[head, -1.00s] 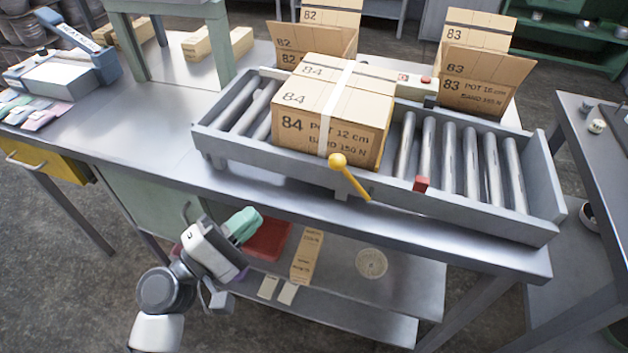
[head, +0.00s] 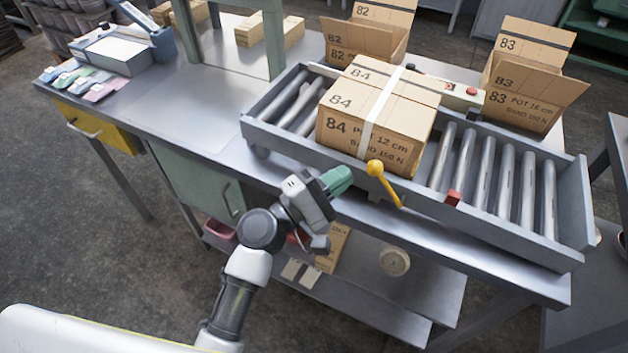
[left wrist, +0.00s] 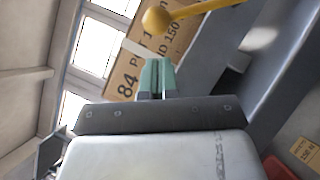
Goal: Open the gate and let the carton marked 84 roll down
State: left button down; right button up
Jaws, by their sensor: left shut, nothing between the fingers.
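The closed carton marked 84 (head: 375,118), with a white strap, sits on the roller conveyor (head: 290,137), left of its middle. It also shows in the left wrist view (left wrist: 126,84). A yellow lever with a ball knob (head: 376,168) stands at the conveyor's front side, just before the carton; its knob (left wrist: 157,19) shows in the left wrist view. A small red block (head: 453,197) sits on the front rail right of the lever. My left gripper (head: 341,177), with green fingers, is shut and empty, a little left of the knob and apart from it. My right gripper is not in view.
Open cartons marked 82 (head: 362,40) and 83 (head: 530,90) stand behind the conveyor. Rollers right of carton 84 are bare. A lower shelf (head: 400,295) holds a small carton and a round roll. A yellow drawer (head: 97,128) is at left.

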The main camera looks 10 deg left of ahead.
pick_arm(q)
jog(key=shift+s+d+r+p, duration=0.1)
jog(key=shift+d+r+p, duration=0.15)
jog(key=shift+d, duration=0.3)
jog(key=shift+s+d+r+p, duration=0.1)
jog(key=shift+d+r, duration=0.2)
jog(key=shift+d, duration=0.2)
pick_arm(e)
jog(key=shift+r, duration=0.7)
